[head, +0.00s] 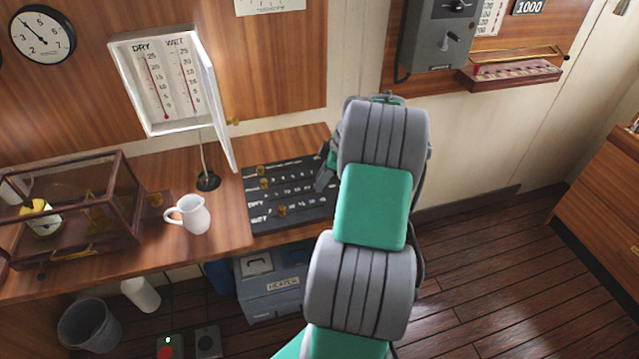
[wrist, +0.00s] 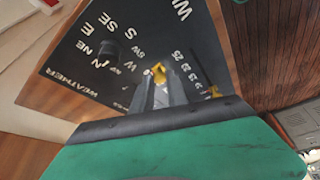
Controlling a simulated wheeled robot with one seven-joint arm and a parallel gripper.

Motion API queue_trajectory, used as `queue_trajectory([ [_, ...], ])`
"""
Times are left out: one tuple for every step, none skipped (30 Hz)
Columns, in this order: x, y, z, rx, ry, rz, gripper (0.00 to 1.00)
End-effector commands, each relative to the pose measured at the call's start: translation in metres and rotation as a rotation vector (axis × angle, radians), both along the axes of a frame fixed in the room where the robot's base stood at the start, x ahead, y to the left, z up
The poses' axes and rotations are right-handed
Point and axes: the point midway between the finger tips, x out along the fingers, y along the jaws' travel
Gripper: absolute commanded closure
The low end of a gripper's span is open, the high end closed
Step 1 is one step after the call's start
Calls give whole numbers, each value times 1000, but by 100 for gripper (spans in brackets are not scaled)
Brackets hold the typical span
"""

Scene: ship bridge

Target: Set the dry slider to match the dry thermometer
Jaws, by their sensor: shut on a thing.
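The black slider board (head: 300,212) lies on the wooden desk, with labelled rows including DRY and WET. My gripper (wrist: 158,82) is low over its right part and shut on a brass slider knob (wrist: 157,70), seen between the fingertips in the wrist view. This knob appears to be the dry slider; my arm hides it in the head view. The wet slider knob (head: 281,211) sits left of middle in its row. The dry thermometer (head: 156,88) hangs beside the wet one (head: 188,82) in an open white box. Its exact reading is too small to tell.
Other brass knobs (head: 262,170) sit at the board's upper left. The white box's open door (head: 219,110) hangs left of the board. A white jug (head: 188,214) and a glass case (head: 75,210) stand farther left. A grey switch box (head: 440,35) is on the wall.

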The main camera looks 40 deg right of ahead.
Motion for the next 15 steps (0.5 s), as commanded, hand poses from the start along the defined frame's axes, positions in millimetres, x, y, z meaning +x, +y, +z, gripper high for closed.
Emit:
queue_trajectory([
  [3, 2, -1, 0, -1, 17, 100],
  [3, 2, -1, 0, -1, 23, 100],
  [4, 2, 0, -1, -2, 27, 100],
  [4, 3, 0, 0, -2, 30, 100],
  [4, 2, 0, -1, -2, 31, 100],
  [4, 2, 1, 0, -2, 30, 100],
  [4, 2, 1, -1, -2, 29, 100],
  [4, 2, 1, -2, -1, 28, 100],
  [3, 1, 1, -2, -2, 27, 100],
  [3, 1, 1, -2, -1, 26, 100],
  [3, 0, 1, -2, -2, 25, 100],
  [3, 0, 1, -2, -2, 24, 81],
  [2, 0, 1, -2, -2, 24, 78],
  [2, -1, 1, -2, -2, 23, 76],
  [2, -1, 1, -2, -2, 23, 72],
])
